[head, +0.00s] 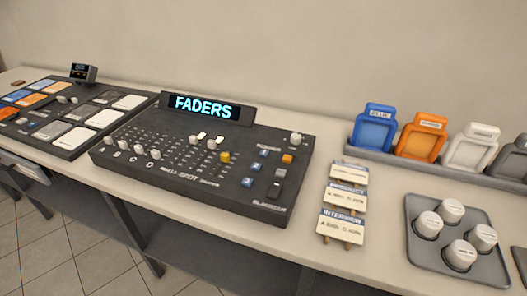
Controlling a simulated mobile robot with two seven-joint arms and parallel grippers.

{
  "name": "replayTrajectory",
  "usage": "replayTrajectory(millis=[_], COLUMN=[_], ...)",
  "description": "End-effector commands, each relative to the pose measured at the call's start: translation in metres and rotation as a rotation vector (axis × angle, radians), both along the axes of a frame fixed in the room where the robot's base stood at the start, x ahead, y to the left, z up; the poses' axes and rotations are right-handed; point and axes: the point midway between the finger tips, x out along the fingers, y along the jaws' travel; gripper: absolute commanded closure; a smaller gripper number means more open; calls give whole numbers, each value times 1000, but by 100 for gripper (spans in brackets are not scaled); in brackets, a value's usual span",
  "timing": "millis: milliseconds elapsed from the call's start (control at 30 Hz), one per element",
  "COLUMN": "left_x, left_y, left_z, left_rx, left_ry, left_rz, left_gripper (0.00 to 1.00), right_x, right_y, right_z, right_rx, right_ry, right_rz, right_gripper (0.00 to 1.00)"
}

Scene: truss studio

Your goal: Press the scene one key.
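The lighting console (150,170) lies on the counter, with a lit display (200,107) reading FADERS. On its right part several small blue-grey keys stand in a slanting column: an upper one (262,153), a middle one (256,166) and a lower one (247,182). Their markings are too small to read, so I cannot tell which is scene one. An orange key (287,159) sits to their right. A grey piece at the left edge, below the counter edge, may be my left gripper (30,172); its fingers do not show clearly. It is far from the keys. I see no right gripper.
Fader knobs (138,149) and a yellow knob (225,157) stand up from the console. A second panel of coloured pads (70,137) is at left. Label cards (341,227), a tray of white knobs (410,205) and a rack (357,158) of coloured holders are at right.

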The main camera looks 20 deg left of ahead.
Motion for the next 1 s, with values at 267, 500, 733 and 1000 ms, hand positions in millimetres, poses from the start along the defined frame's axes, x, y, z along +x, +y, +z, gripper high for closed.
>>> replayTrajectory(millis=[267,500,733,1000], left_x=[0,0,0,0], left_y=[0,0,0,0], left_z=[0,0,0,0], left_rx=[0,0,0,0], left_ry=[0,0,0,0], left_rz=[0,0,0,0], left_gripper=[100,100,100,100], right_x=[0,0,0,0], right_y=[0,0,0,0], right_z=[0,0,0,0], right_rx=[0,0,0,0], right_ry=[0,0,0,0], right_rz=[0,0,0,0], right_gripper=[100,100,100,100])
